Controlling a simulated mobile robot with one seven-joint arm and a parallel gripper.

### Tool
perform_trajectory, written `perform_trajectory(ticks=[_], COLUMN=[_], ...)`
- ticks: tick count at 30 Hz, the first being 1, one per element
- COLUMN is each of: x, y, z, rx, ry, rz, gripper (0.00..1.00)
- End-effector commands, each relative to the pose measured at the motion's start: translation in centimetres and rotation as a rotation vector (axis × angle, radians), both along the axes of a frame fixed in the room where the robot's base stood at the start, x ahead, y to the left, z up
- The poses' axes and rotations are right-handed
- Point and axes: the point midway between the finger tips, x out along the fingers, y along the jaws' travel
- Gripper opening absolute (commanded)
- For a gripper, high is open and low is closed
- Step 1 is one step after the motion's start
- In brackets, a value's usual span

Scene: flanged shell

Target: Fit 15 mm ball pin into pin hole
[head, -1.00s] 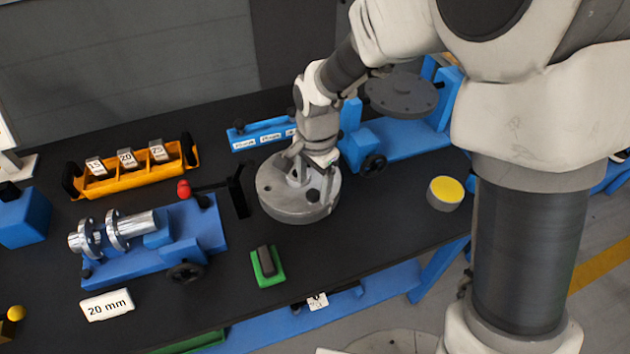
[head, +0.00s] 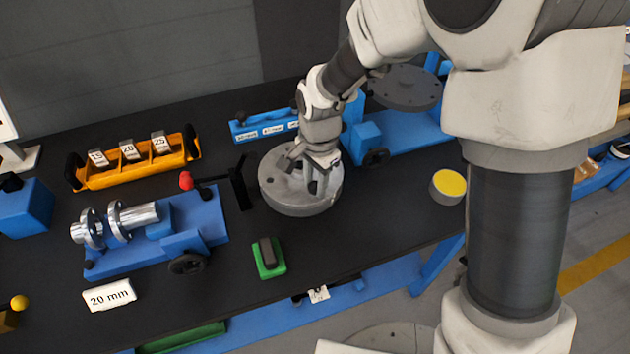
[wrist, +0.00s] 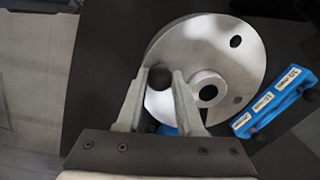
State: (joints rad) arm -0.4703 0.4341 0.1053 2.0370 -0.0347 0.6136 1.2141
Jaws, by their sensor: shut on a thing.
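The grey round flange (head: 300,205) lies flat on the dark bench. It also shows in the wrist view (wrist: 190,45), with a raised centre hub (wrist: 207,90) and dark holes near its rim. My gripper (wrist: 160,84) is shut on a dark ball-headed pin (wrist: 160,76), over the flange's edge side beside the hub. In the head view my gripper (head: 314,182) is low over the flange, with something dark between its fingers. The pin's shank and the hole under it are hidden, so I cannot tell whether the pin is in a hole.
An orange bin (head: 140,175) labelled 15, 20 and 25 stands at the left. A blue fixture (head: 200,225) with shiny flanged parts is in front of it. A green block (head: 268,258), a "20 mm" card (head: 110,295) and a yellow-topped cylinder (head: 448,187) lie around.

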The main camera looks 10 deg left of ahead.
Motion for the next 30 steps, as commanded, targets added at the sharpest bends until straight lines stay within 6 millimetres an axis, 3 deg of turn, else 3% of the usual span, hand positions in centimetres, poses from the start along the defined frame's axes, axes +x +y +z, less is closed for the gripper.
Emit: perform_trajectory(ticks=[8,30], x=[0.0,0.0], y=[0.0,0.0], z=[0.3,4.0], rx=[0.0,0.001], ry=[-0.001,-0.001], rz=[0.0,0.0], gripper=[0.0,0.0])
